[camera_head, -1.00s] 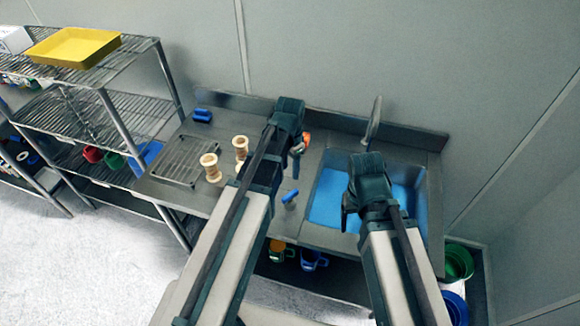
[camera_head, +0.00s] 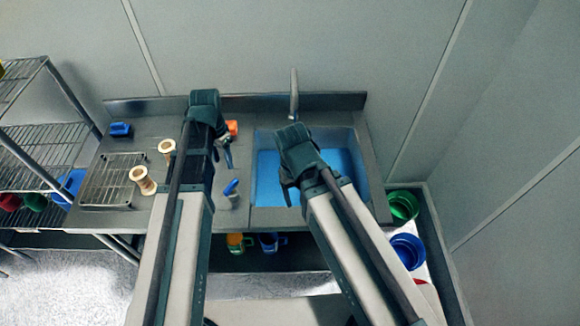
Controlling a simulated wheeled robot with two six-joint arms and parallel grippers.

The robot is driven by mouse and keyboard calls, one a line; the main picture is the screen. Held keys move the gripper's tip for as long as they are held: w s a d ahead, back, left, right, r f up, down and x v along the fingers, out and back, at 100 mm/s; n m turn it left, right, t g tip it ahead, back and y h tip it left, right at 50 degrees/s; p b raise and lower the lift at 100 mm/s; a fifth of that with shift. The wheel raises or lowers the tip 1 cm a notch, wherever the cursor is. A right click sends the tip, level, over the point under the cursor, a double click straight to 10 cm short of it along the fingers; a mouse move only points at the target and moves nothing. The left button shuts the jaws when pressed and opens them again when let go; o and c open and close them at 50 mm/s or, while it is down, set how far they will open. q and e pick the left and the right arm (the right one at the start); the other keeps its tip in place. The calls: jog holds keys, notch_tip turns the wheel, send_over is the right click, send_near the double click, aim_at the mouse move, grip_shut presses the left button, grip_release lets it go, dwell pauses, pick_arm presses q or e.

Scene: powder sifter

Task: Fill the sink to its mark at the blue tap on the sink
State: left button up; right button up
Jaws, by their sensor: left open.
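The sink (camera_head: 361,180) is a grey basin at the right of the steel counter, with blue water in it. A grey upright spout (camera_head: 294,92) stands at its back edge. A small blue-topped fitting (camera_head: 231,187), which looks like the blue tap, stands on the counter just left of the basin. My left gripper (camera_head: 226,152) is open above the counter, behind the blue fitting and apart from it. My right gripper (camera_head: 287,188) hangs over the sink's left part; its fingers are mostly hidden by its own body. The fill mark cannot be made out.
An orange item (camera_head: 232,127) is behind my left gripper. Mugs (camera_head: 237,243) are below the counter. Green (camera_head: 403,205) and blue (camera_head: 407,250) buckets are at right.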

aim_at(230, 185)
pick_arm(q)
jog(key=shift+f, duration=0.1)
notch_tip(230, 185, down, 14)
jog(key=b, duration=1.4)
jog(key=shift+r, duration=0.2)
grip_shut()
